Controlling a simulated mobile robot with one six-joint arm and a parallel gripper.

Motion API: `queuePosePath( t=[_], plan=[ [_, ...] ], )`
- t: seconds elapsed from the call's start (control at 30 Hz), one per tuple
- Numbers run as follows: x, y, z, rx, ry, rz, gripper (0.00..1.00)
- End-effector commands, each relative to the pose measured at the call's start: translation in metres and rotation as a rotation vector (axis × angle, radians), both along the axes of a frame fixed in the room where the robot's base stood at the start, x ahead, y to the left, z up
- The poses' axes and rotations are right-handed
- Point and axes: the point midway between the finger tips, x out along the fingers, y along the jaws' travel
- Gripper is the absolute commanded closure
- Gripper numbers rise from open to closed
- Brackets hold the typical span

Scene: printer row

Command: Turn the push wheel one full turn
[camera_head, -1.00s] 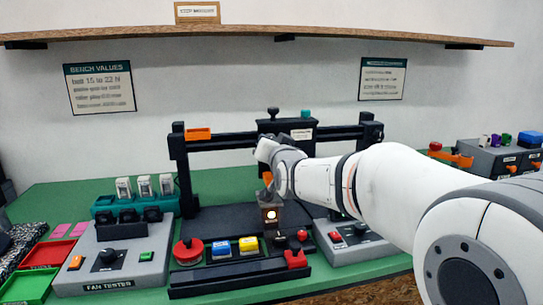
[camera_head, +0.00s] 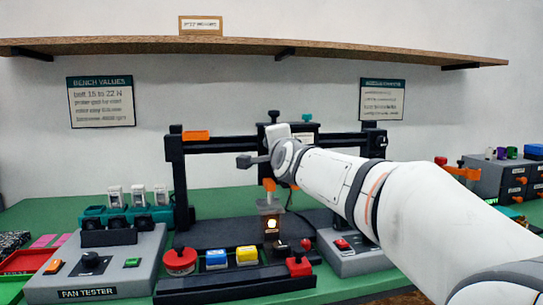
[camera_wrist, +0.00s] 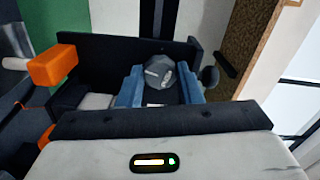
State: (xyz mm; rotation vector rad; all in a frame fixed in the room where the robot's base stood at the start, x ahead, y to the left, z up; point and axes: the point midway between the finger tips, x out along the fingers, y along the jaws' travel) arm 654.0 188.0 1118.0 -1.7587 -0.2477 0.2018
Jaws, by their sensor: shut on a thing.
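The push wheel (camera_wrist: 159,76) is a grey, rounded, faceted piece with light marks on its face, in the middle of the wrist view. My gripper (camera_wrist: 161,87) has its two blue fingertips on either side of it and is shut on it. The wheel sits in front of the dark print head housing (camera_wrist: 113,58). In the head view my wrist covers much of the print head (camera_head: 303,138), and the wheel and fingertips cannot be made out there. An orange part (camera_head: 269,184) hangs below the head; an orange block (camera_wrist: 57,64) shows at left in the wrist view.
The black printer frame (camera_head: 178,180) stands around the head. In front are a red knob (camera_head: 180,261), blue and yellow buttons, and the fan tester (camera_head: 88,275) at left. A grey control box (camera_head: 345,262) lies under my arm. A shelf (camera_head: 230,45) runs above.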

Motion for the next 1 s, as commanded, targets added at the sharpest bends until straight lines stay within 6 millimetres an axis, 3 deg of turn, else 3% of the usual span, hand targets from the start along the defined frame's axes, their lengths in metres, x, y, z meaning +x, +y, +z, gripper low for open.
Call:
queuePosePath(
  t=[0.5,1.0],
  plan=[
    [0.0004,-0.0003,-0.0013,0.445,0.128,-0.001,0.91],
    [0.0005,-0.0002,-0.0007,0.659,0.191,-0.001,0.91]
  ],
)
